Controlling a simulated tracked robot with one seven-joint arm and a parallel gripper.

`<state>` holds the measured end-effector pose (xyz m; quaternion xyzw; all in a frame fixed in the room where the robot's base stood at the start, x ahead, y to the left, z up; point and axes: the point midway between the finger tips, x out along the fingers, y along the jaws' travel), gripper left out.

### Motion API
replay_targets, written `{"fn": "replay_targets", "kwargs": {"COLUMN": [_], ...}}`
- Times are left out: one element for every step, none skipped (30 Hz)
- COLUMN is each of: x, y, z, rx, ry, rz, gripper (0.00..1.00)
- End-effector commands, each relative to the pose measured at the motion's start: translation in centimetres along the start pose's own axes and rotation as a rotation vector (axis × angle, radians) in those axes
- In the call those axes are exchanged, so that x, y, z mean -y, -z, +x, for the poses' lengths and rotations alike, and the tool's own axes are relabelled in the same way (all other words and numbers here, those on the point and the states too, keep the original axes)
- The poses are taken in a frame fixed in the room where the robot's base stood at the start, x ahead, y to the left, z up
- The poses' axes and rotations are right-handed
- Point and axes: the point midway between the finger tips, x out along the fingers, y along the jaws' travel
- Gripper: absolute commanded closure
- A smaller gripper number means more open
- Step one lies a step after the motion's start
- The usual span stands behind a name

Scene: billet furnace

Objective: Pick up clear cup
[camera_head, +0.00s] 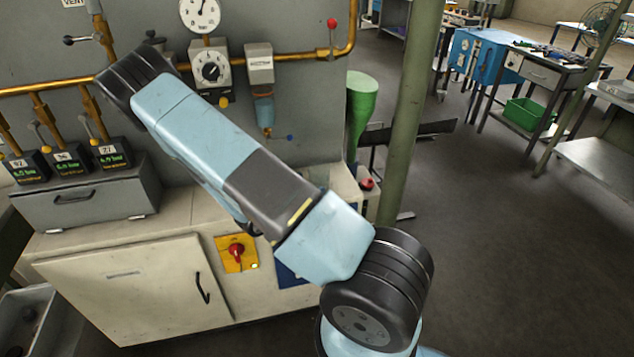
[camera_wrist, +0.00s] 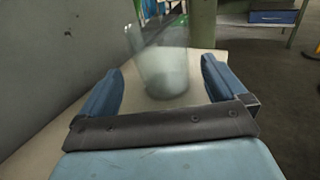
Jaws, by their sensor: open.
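In the wrist view a clear cup (camera_wrist: 163,72) stands upright on a pale cabinet top (camera_wrist: 62,135). My gripper (camera_wrist: 162,82) is open, with one blue finger to the left of the cup and one to the right. The cup shows between and slightly beyond the fingers, and I see no contact. In the head view my arm crosses in front of the cabinet and hides the cup and my gripper.
A grey panel with a dial gauge (camera_head: 200,14), yellow pipes and a red-knobbed lever (camera_head: 332,24) rises behind the cabinet top. A green funnel-shaped object (camera_head: 361,100) and a green post (camera_head: 411,110) stand right of it. Open floor lies to the right.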

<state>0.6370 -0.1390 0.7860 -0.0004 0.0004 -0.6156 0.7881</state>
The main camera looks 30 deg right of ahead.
Motion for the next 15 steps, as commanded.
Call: {"fn": "replay_targets", "kwargs": {"x": [0.0, 0.0, 0.0, 0.0, 0.0, 0.0, 0.1, 0.1, 0.1, 0.1, 0.1, 0.1, 0.0, 0.0, 0.0], "y": [0.0, 0.0, 0.0, 0.0, 0.0, 0.0, 0.0, 0.0, 0.0, 0.0, -0.1, -0.1, 0.0, 0.0, 0.0], "z": [0.3, 0.4, 0.5, 0.7, 0.9, 1.3, 1.7, 2.1, 2.7, 3.2, 3.6, 4.2, 4.5, 4.8, 5.2], "rx": [0.0, 0.0, 0.0, 0.0, 0.0, 0.001, 0.001, 0.001, 0.001, 0.001, 0.001, 0.001, 0.001, 0.0, 0.0], "ry": [0.001, 0.001, 0.001, 0.001, 0.001, 0.002, 0.002, 0.003, 0.002, 0.003, 0.003, 0.002, 0.002, 0.002, 0.002], "rz": [0.0, 0.0, 0.0, 0.0, 0.0, 0.0, 0.0, 0.0, 0.0, 0.0, 0.0, 0.001, 0.001, 0.001, 0.001], "gripper": [0.02, 0.02, 0.02, 0.02, 0.02, 0.02, 0.02, 0.02, 0.02, 0.02, 0.02, 0.02, 0.02, 0.02, 0.02]}}
